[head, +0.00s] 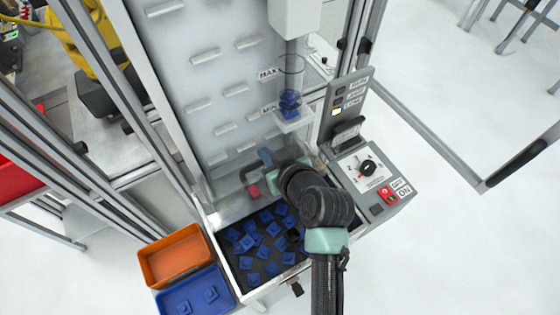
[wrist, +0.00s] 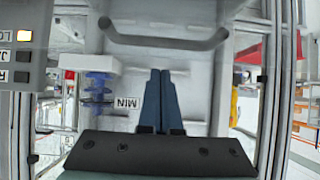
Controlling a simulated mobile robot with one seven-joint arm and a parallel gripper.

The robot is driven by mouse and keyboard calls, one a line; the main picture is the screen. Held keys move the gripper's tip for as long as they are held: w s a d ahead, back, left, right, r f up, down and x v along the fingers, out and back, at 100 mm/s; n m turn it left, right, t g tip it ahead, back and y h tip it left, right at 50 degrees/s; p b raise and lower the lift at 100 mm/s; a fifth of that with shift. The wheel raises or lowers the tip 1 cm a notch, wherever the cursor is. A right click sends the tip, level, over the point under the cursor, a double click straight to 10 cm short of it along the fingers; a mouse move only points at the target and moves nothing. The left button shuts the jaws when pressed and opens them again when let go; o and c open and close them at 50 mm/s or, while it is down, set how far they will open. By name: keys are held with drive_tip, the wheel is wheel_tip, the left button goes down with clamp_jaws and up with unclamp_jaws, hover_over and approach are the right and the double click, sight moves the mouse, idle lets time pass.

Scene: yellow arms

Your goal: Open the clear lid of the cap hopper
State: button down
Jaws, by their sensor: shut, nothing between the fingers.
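The cap hopper (head: 229,267) is an open-topped-looking bin with a dark floor and several blue caps (head: 250,240), low in the head view. Its clear lid is hard to make out; my arm covers part of this area. A grey bar handle (wrist: 165,43) crosses the upper part of the wrist view; I cannot tell for certain whether it belongs to the lid. My gripper (head: 265,157) is over the back of the hopper, near the pale panel. In the wrist view my gripper (wrist: 161,72) shows its fingers together and empty, apart from the bar in the picture.
A clear tube (head: 290,75) with blue caps stands behind my gripper. A control box (head: 370,175) with a dial stands at right. An orange bin (head: 174,257) and a blue bin (head: 195,297) sit at left. Metal frame posts flank the panel.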

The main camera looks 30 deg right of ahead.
drive_tip(key=b+v, duration=0.1)
drive_tip(key=v, duration=0.6)
drive_tip(key=shift+s, duration=0.3)
drive_tip(key=shift+a, duration=0.1)
